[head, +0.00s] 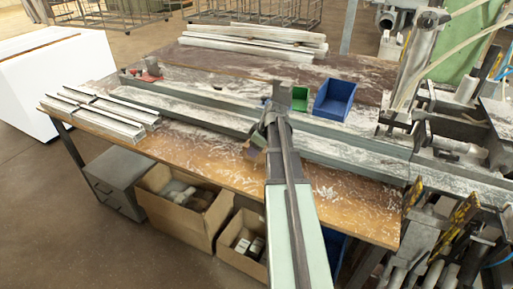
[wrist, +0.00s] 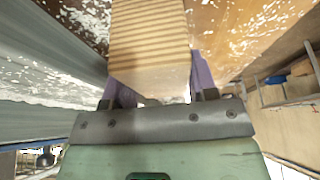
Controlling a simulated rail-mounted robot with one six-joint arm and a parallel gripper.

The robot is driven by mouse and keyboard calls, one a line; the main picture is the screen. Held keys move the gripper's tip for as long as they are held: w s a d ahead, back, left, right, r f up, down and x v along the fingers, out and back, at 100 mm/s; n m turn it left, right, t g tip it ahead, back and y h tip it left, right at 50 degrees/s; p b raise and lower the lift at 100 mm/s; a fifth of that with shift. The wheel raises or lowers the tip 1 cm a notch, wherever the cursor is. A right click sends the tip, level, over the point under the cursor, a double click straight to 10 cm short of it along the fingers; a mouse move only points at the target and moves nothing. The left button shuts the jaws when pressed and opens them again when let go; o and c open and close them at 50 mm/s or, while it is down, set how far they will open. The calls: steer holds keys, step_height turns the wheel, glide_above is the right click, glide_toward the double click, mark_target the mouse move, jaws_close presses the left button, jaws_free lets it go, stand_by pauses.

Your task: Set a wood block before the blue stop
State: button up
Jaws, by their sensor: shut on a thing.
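My gripper (wrist: 152,88) is shut on a pale wood block (wrist: 150,45) with striped grain, with a purple finger on each side. In the head view my gripper (head: 257,143) is over the front part of the bench, in front of the long grey rail, and the block is mostly hidden or too small to make out.
A blue bin (head: 335,98) and a green bin (head: 299,98) stand behind the rail. A red piece (head: 151,67) is at the rail's left end. Metal profiles (head: 100,113) lie at the left front. Chips cover the bench (head: 350,190). Machinery stands at the right.

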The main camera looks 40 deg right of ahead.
steer(key=shift+f+b, duration=0.4)
steer(key=o, duration=1.1)
steer(key=shift+r, duration=0.1)
steer(key=p+v, duration=1)
steer(key=shift+r, duration=0.3)
steer(key=shift+s+r, duration=0.2)
steer(key=shift+r, duration=0.05)
steer(key=shift+d+f, duration=0.1)
steer(key=shift+f, duration=0.1)
